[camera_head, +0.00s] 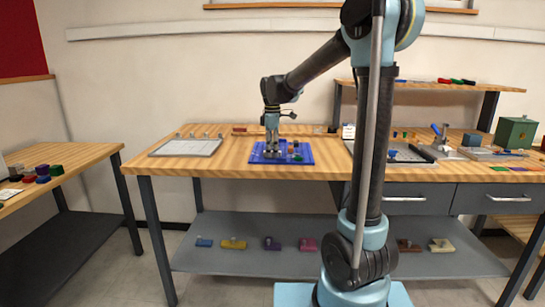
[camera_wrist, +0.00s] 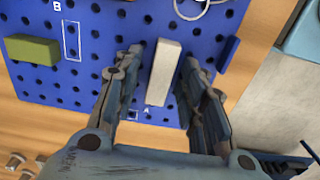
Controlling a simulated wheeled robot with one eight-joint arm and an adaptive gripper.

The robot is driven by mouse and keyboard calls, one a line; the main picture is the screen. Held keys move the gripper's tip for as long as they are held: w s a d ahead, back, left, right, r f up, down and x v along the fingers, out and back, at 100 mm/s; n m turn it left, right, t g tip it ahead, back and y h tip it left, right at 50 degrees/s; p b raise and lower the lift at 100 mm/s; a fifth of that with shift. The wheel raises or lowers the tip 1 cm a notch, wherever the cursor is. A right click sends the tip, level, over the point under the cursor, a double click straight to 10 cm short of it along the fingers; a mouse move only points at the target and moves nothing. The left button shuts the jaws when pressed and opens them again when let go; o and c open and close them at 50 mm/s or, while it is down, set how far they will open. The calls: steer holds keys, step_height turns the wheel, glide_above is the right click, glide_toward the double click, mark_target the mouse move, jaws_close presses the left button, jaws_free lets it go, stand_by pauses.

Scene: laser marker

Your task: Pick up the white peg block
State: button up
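The white peg block (camera_wrist: 163,73) stands on the blue pegboard (camera_wrist: 100,40), close to the mark A, in the wrist view. My gripper (camera_wrist: 160,62) is open, with one finger on each side of the block. A small gap shows between the block and the left finger, and the right finger is close to it. In the head view my gripper (camera_head: 272,152) is low over the blue pegboard (camera_head: 257,159) and hides the white block there.
An olive green block (camera_wrist: 32,49) sits on the board at the left in the wrist view. A white outlined slot marked B (camera_wrist: 72,41) is empty. A grey tray (camera_head: 186,147) lies left of the board on the wooden table.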

steer(key=c, duration=0.6)
steer(key=shift+r, duration=0.1)
step_height(320, 180, up, 10)
steer(key=shift+f, duration=0.1)
